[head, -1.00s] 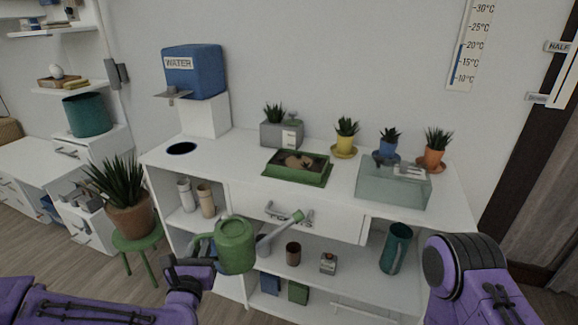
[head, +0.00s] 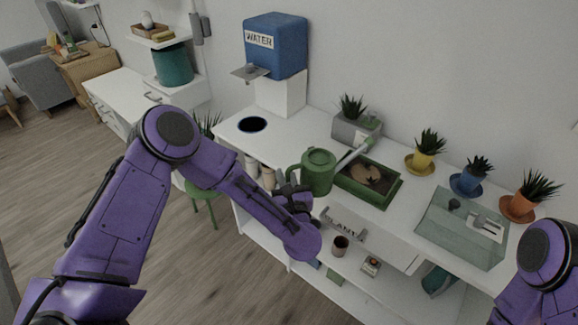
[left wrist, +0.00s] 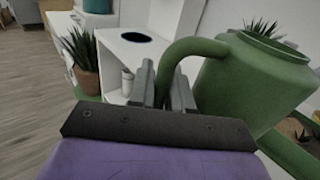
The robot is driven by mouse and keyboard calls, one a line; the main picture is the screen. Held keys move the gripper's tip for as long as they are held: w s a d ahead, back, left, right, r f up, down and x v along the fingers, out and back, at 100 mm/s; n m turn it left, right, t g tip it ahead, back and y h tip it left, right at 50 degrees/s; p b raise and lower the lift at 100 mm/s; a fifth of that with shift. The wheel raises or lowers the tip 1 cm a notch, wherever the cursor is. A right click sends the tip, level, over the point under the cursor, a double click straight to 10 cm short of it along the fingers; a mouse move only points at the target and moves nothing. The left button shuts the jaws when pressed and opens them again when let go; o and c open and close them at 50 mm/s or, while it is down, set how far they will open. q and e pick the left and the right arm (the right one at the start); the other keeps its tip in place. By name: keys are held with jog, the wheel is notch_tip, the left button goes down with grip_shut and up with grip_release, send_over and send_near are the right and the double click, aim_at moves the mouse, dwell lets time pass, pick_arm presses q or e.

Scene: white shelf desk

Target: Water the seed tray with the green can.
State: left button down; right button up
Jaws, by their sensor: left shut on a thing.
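The green can (head: 318,172) is held up at the front edge of the desk top, just left of the seed tray. My left gripper (head: 292,197) is shut on its handle, which also shows between the fingers (left wrist: 168,90) in the left wrist view. The can looks about upright. Its pale spout (head: 354,155) points right and back, its tip over or beside the back left of the tray; no water is visible. The green seed tray (head: 385,200) holds dark soil with a light brown patch. My right gripper is out of view; only part of my right arm shows.
A blue water tank (head: 275,46) stands at the back left, near a dark round hole (head: 252,124) in the desk top. A grey planter (head: 355,130) stands behind the tray. Small pots (head: 424,160) and a glass box (head: 462,228) stand to the right.

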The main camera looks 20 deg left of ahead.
pick_arm(q)
jog(key=shift+s+d+r, duration=0.1)
jog(key=shift+r, duration=0.2)
jog(key=r+m+p, duration=0.2)
jog(key=p, duration=0.1)
jog(key=shift+s+a+r, duration=0.15)
jog(key=shift+a, duration=0.05)
jog(key=shift+s+a+r+m+p, duration=0.15)
jog(key=shift+r+m+p, duration=0.3)
jog(key=shift+m+p, duration=0.35)
